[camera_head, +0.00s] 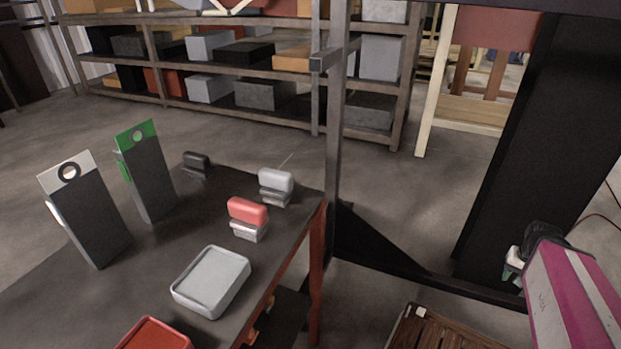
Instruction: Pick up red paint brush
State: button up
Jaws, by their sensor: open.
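The red paint brush (247,213) is on the dark table, near its right edge. It shows as a short red block on a silver metal band. It stands apart from the grey brush (275,184) behind it and from the grey tray (212,281) in front of it. A similar black piece (196,164) lies farther back on the table. Nothing covers the red brush.
Two tall dark cases stand at the left of the table, one with a white top (86,215) and one with a green top (147,177). A red tray (154,335) is at the front. A dark metal post (335,150) rises beyond the table's right corner.

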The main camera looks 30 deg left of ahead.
aim_at(250, 220)
jog(key=i+l+u, duration=0.2)
jog(key=i+u, duration=0.15)
jog(key=i, duration=0.15)
jog(key=u, duration=3.05)
jog(key=k, duration=0.75)
jog(key=i, duration=0.5)
